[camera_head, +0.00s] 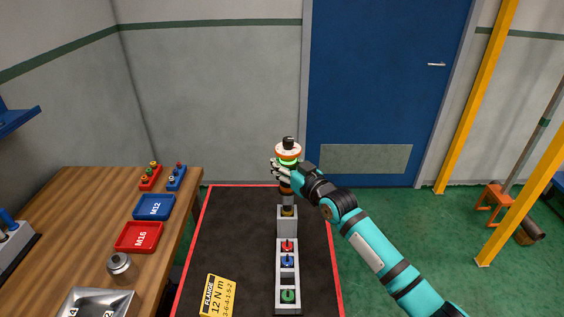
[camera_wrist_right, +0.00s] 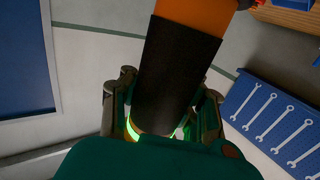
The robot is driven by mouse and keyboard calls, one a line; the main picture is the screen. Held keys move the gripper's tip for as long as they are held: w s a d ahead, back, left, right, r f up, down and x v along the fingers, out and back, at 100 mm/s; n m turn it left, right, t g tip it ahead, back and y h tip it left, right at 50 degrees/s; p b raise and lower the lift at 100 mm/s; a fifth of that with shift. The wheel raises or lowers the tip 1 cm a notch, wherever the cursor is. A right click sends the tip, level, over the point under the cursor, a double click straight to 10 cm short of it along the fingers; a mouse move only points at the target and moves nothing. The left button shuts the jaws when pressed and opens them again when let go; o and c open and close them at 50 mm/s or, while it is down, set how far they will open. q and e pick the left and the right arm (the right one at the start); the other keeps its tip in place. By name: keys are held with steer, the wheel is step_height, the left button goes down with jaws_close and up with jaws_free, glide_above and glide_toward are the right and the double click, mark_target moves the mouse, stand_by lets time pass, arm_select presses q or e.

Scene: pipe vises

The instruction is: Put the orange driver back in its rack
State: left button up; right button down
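The orange driver (camera_head: 288,151) is upright at the middle of the head view, with an orange and white top, a black knob and a green glowing ring. My right gripper (camera_head: 283,170) is around its body; in the right wrist view the driver's black sleeve and orange part (camera_wrist_right: 178,70) pass between the fingers (camera_wrist_right: 163,110). The fingers appear shut on it, partly hidden by the sleeve. The driver's lower end is over or on a grey block (camera_head: 287,224); contact is unclear. My left gripper is out of view.
A black mat with red edges (camera_head: 225,240) lies under the rack, with a yellow torque card (camera_head: 217,296) on it. A wooden bench (camera_head: 85,195) at left carries M12 (camera_head: 154,207) and M16 (camera_head: 139,237) trays and a metal tin (camera_head: 119,266). Yellow posts stand at right.

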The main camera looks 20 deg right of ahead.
steer(key=shift+f+b, duration=3.25)
steer(key=shift+f, duration=0.95)
stand_by(2.8)
steer(key=c, duration=1)
jaws_free()
steer(key=shift+f, duration=0.1)
